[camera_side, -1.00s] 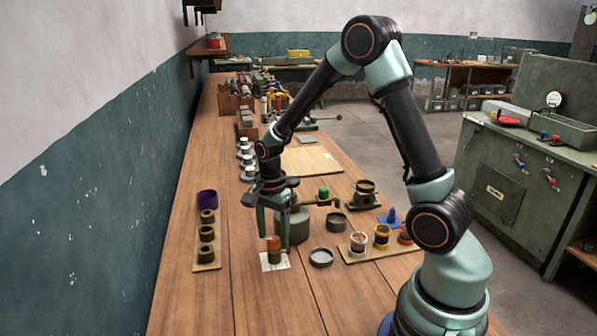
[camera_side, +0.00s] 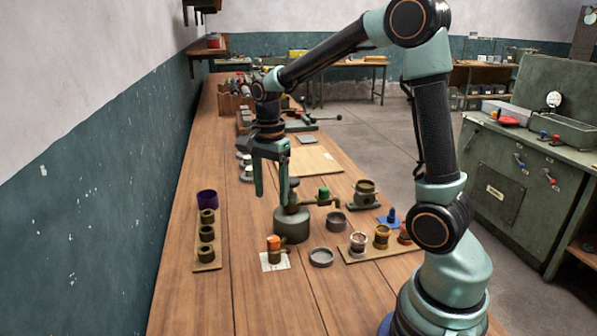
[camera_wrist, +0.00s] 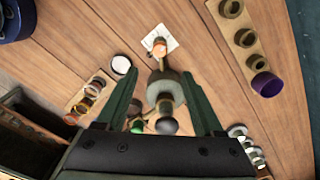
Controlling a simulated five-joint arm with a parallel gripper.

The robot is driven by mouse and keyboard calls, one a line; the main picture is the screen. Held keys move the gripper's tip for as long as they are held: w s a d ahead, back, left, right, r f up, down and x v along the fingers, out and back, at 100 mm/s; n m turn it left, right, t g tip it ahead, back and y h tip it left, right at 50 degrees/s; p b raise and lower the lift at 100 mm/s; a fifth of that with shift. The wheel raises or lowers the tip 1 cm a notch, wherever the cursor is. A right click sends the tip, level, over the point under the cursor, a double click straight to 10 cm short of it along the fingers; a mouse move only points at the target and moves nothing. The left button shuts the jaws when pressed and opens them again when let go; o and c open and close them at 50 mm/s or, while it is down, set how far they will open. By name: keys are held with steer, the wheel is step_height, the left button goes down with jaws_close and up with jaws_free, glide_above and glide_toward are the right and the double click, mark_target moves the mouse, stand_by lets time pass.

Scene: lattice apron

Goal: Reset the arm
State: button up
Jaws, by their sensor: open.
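My gripper (camera_side: 271,188) is open and empty. It hangs above the wooden bench (camera_side: 245,290), fingers pointing down, and its fingers show apart in the wrist view (camera_wrist: 164,105). In the side view it is behind and above an orange-topped piece (camera_side: 274,243) standing on a white paper square (camera_side: 272,264). A grey-green round stand (camera_side: 291,225) with a dark knob and a side arm is close to the fingers. In the wrist view the stand (camera_wrist: 166,90) shows between the two fingers; I cannot tell the exact gap.
A wooden strip with dark rings (camera_side: 207,243) and a purple cup (camera_side: 207,198) are at the left. A board with small jars (camera_side: 381,238), a shallow grey dish (camera_side: 321,257) and a green-topped piece (camera_side: 324,193) are at the right. The bench front is clear.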

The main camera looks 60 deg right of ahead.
steer(key=s+a+r+n+t, duration=0.2)
steer(key=s+a+r+n, duration=0.1)
steer(key=n, duration=0.6)
steer(key=s+a+r+n+t, duration=0.3)
steer(key=s+n, duration=0.3)
steer(key=n, duration=0.3)
steer(key=shift+s+a+r+t, duration=0.3)
steer(key=shift+s+a+r, duration=0.05)
steer(key=shift+a+r, duration=0.5)
